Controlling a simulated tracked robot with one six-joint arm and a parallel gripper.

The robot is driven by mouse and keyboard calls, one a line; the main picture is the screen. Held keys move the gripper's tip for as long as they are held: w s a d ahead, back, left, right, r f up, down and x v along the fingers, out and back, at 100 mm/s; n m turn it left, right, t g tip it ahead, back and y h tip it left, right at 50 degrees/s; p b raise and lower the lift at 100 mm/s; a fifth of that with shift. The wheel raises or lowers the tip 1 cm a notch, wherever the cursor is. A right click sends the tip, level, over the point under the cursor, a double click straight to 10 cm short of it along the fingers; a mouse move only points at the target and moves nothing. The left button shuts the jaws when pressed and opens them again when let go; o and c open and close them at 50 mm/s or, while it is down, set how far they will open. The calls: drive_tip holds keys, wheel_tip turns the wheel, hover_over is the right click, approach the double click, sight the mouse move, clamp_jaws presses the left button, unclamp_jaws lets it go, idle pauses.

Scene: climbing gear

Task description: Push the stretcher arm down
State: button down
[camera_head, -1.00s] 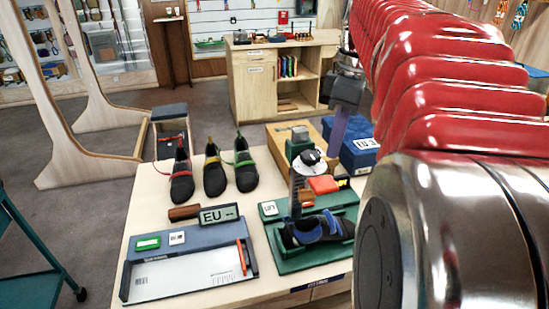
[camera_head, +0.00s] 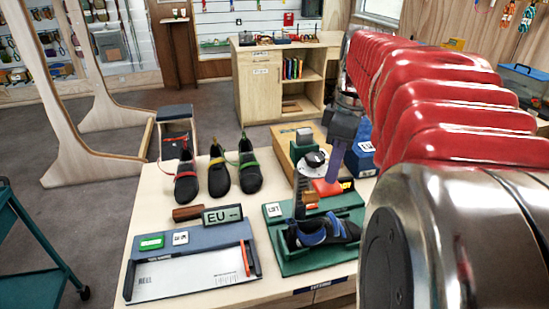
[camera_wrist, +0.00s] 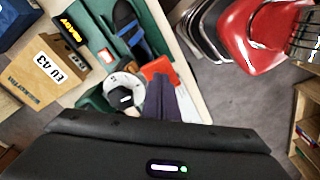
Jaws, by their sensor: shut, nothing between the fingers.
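The stretcher is a green stand (camera_head: 286,262) on the table with a black and blue shoe (camera_head: 325,232) on it. A dark grey upright piece (camera_head: 299,195), seemingly the stretcher arm, stands behind the shoe with a round black-and-white knob (camera_head: 314,160) near its top. In the wrist view the shoe (camera_wrist: 127,22) is at the top and the knob (camera_wrist: 122,92) is left of my fingers. My gripper (camera_head: 333,180) is shut and empty, its purple fingers pointing down just right of the knob. I cannot tell whether they touch the stretcher.
A cardboard box (camera_wrist: 45,72) and a blue box (camera_head: 361,150) stand behind the stretcher. Several shoes (camera_head: 219,175), an EU sign (camera_head: 222,215) and a measuring tray (camera_head: 190,275) occupy the table's left side.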

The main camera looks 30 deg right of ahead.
drive_tip(key=shift+f, duration=0.4)
wheel_tip(320, 180, down, 14)
drive_tip(key=s+d, duration=0.1)
drive_tip(key=s, duration=0.1)
drive_tip(key=shift+s+d+r, duration=0.2)
drive_tip(key=shift+d+r, duration=0.05)
drive_tip(key=shift+d, duration=0.15)
idle(1.4)
wheel_tip(320, 180, up, 14)
drive_tip(key=s, duration=0.1)
drive_tip(key=shift+d+f, duration=0.15)
drive_tip(key=shift+d, duration=0.25)
idle(0.8)
